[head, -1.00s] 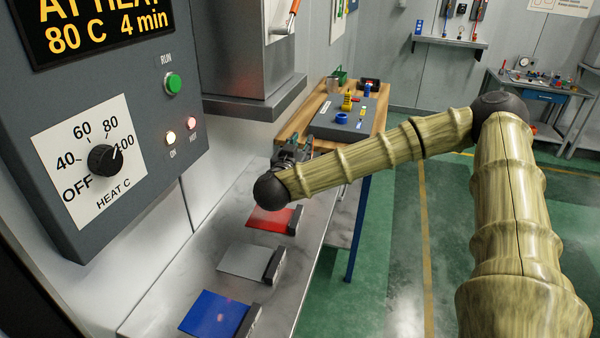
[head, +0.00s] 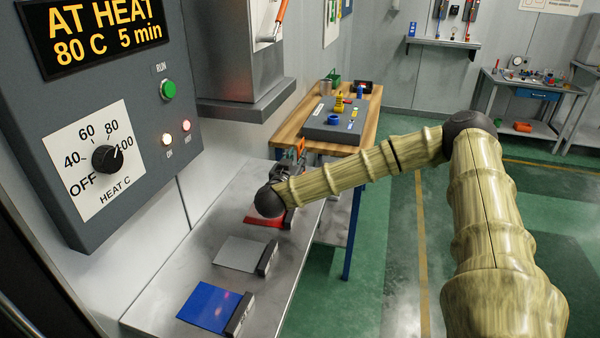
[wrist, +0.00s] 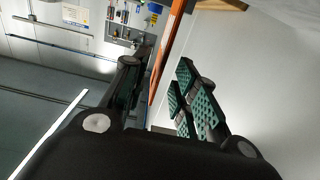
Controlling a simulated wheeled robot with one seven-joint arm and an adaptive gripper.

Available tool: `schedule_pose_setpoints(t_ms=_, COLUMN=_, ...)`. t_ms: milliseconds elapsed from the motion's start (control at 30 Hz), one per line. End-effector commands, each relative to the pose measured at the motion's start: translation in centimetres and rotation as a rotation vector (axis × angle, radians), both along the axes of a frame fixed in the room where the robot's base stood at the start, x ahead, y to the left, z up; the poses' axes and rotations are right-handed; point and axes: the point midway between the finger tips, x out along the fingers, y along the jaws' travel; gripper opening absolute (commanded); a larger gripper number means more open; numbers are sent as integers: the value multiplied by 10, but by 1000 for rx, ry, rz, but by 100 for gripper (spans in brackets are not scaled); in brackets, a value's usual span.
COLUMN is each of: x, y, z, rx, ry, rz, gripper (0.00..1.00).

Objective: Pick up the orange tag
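My gripper (head: 290,172) is at the far end of the grey bench, partly hidden by my arm's dark wrist joint. In the wrist view my gripper (wrist: 160,90) has its fingers spread, with green pads on the right finger. A thin orange strip, seemingly the orange tag (wrist: 168,60), runs between the fingers, nearly edge-on. A gap shows between it and the right pads; contact with the left finger cannot be told. In the head view an orange patch, seemingly the same tag (head: 300,146), shows at my gripper's tip. What supports it is hidden.
The grey bench (head: 190,262) bears a red plate (head: 262,221), a grey plate (head: 240,254) and a blue plate (head: 209,306). A wooden table (head: 365,122) with a grey block stands beyond. The control panel (head: 140,100) is close on the left.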

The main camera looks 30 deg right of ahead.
Motion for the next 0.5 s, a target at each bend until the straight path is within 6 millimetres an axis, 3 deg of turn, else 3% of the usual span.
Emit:
schedule_pose_setpoints(t_ms=233, x=20, y=-27, z=0, rx=0, ry=1, rz=-5, gripper=29)
schedule_pose_setpoints(t_ms=500, x=28, y=-33, z=0, rx=0, ry=0, rz=-2, gripper=29)
